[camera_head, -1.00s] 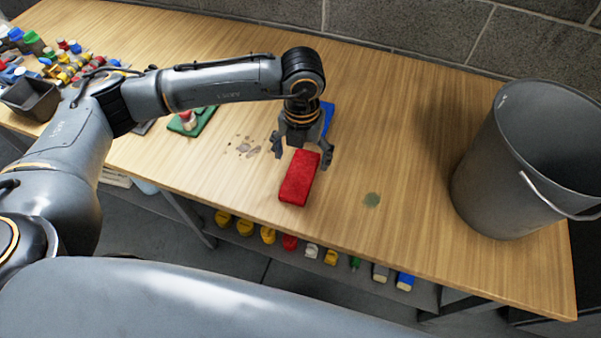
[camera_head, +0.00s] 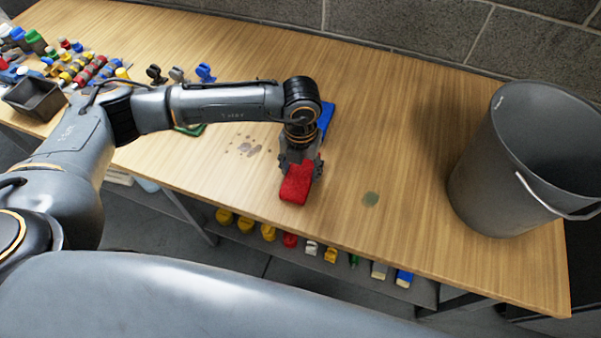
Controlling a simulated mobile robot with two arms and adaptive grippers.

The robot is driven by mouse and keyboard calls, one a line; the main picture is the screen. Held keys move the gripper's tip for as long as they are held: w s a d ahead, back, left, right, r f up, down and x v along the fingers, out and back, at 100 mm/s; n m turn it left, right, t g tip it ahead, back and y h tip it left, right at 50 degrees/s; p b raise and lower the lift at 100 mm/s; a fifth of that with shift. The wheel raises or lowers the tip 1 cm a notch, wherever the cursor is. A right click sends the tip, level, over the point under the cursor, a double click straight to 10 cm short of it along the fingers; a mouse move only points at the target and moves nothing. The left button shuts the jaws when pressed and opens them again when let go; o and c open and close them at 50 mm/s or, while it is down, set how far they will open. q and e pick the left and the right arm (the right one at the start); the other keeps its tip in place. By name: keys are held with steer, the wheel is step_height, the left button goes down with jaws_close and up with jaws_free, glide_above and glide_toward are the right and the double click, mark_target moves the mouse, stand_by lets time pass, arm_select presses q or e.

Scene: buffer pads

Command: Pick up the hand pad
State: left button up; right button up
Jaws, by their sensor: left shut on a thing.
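The hand pad, a red block-shaped pad (camera_head: 296,187), lies on the wooden table near its front edge, in the middle of the head view. My left gripper (camera_head: 300,166) comes down over the pad's far end and is shut on it, one finger on each side. The gripper covers the far part of the pad. The pad appears to be still at table level; I cannot tell whether it is lifted. My right gripper is not in view.
A blue flat item (camera_head: 326,117) lies just behind my gripper. A large grey bucket (camera_head: 500,170) stands at the right. A dark bin (camera_head: 35,98) and several small coloured parts fill the far left. The table (camera_head: 400,130) is clear between pad and bucket, apart from a greenish stain.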

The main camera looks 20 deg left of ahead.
arm_select(q)
steer(key=shift+r, duration=0.1)
steer(key=shift+r, duration=0.6)
steer(key=s+d+r, duration=0.1)
steer(key=r, duration=0.1)
steer(key=s+d+r+b, duration=0.1)
steer(key=r, duration=0.1)
steer(key=s+d+r, duration=0.1)
steer(key=r, duration=0.1)
steer(key=shift+s+r, duration=0.1)
steer(key=shift+r, duration=0.15)
steer(key=s+d+r+b, duration=0.2)
steer(key=s+d+r, duration=0.3)
steer(key=s+d, duration=0.1)
steer(key=shift+s, duration=0.75)
steer(key=shift+d, duration=0.1)
